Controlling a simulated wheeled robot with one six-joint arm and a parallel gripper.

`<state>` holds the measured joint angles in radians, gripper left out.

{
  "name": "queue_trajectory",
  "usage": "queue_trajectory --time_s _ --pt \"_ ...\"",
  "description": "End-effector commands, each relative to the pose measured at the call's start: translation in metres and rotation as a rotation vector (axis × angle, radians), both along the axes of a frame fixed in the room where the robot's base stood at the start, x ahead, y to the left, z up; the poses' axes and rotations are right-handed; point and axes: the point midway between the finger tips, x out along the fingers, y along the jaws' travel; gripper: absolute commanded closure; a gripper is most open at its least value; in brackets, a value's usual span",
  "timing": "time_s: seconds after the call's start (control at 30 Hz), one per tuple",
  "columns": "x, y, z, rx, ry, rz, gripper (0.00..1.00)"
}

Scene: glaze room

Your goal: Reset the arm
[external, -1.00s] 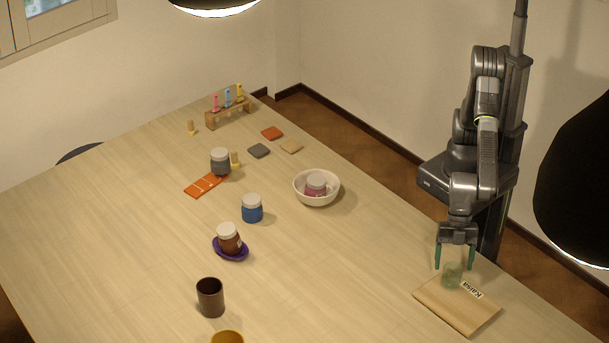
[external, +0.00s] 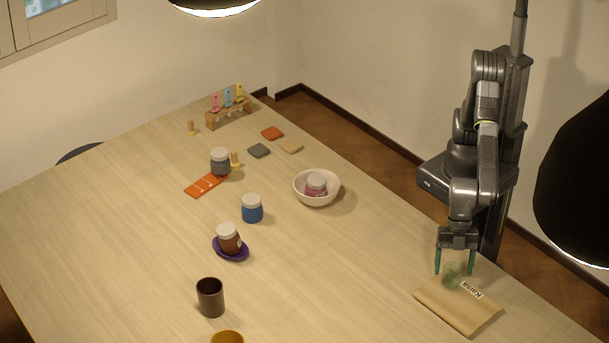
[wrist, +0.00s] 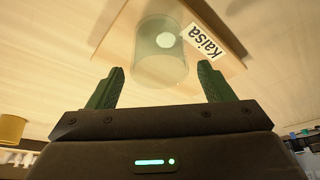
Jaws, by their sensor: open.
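My gripper (external: 455,264) is open, with its two green fingers pointing down above the wooden board at the right end of the table. It also shows in the wrist view (wrist: 158,90), with nothing between the fingers. A translucent green glass (external: 452,275) stands on the wooden board (external: 462,312), just below and between the fingertips in the external view. In the wrist view the glass (wrist: 160,55) is ahead of the fingers and apart from them. A label reading "Kaisa" (wrist: 201,42) lies on the board beside the glass.
A white bowl (external: 318,199) holding a pink jar (external: 316,184) stands left of my arm. A blue jar (external: 252,209), a brown jar (external: 229,239) on a purple dish and a dark cup (external: 210,298) stand further left. A lamp (external: 580,190) hangs at the right.

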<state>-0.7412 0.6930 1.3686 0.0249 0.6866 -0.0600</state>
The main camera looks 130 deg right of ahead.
Motion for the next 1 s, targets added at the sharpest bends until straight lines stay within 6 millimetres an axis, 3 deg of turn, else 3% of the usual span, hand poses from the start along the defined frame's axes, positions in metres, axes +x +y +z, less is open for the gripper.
queue_trajectory --time_s 0.2,0.87,1.0 --pt "-0.001 -0.001 -0.025 -0.004 0.004 0.000 0.26" --pt "-0.032 -0.032 0.083 0.003 -0.003 0.000 0.26" --pt "-0.026 -0.026 0.060 -0.006 0.006 0.000 0.26"
